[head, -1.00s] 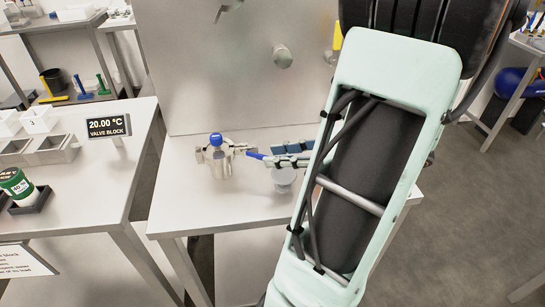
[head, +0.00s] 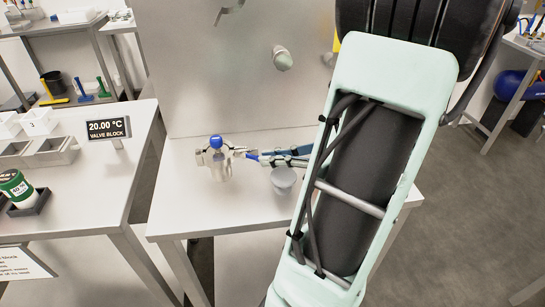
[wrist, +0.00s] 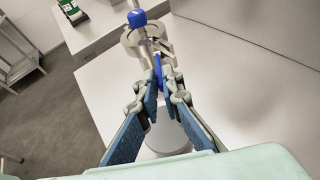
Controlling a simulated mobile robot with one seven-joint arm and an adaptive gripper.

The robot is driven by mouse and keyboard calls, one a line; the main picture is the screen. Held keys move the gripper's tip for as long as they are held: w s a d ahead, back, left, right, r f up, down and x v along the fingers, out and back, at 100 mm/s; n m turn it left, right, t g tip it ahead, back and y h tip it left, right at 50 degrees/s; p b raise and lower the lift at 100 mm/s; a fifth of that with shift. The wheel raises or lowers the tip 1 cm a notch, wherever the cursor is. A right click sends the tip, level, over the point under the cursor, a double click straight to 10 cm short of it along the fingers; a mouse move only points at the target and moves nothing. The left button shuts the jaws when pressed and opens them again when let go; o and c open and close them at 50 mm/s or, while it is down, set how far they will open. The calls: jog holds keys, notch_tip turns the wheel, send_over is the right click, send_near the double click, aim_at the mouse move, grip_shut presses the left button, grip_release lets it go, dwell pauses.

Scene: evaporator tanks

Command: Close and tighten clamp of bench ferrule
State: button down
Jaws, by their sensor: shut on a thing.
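The bench ferrule (head: 219,168) is a short metal fitting standing upright on the bench, with its metal clamp around its upper part. A blue knob (head: 215,141) tops it; the knob also shows in the wrist view (wrist: 137,18). A blue handle (head: 252,157) sticks out from the clamp to the right, towards my gripper. My gripper (wrist: 163,82) comes from the right with blue-padded fingers and is shut on the blue handle (wrist: 158,70). In the head view my gripper (head: 264,158) is partly hidden behind my arm. How tight the clamp sits cannot be told.
A pale round cup (head: 284,180) stands on the bench just below my fingers. A metal panel (head: 230,90) rises behind. The bench top (head: 185,215) is clear in front. A side table with a valve block display (head: 108,129) stands left.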

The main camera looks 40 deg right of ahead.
jog(key=shift+d, duration=0.15)
jog(key=n+g+y+p, duration=0.1)
jog(key=w+d+n+g+y+p, duration=0.1)
jog(key=shift+d+r+n+y+p, duration=0.1)
jog(key=shift+n+y+p, duration=0.2)
jog(key=shift+n+p, duration=0.1)
jog(key=shift+w+d+n+g+y+p, duration=0.4)
jog(key=shift+n+g+y+p, duration=0.2)
jog(key=shift+n+g+p, duration=0.2)
jog(key=shift+w+d+n+g+y+p, duration=0.35)
jog(key=shift+n+g+y+p, duration=0.3)
jog(key=shift+n, duration=0.25)
jog(key=c, duration=2.1)
grip_release()
jog(key=shift+w, duration=0.1)
jog(key=v, duration=1.2)
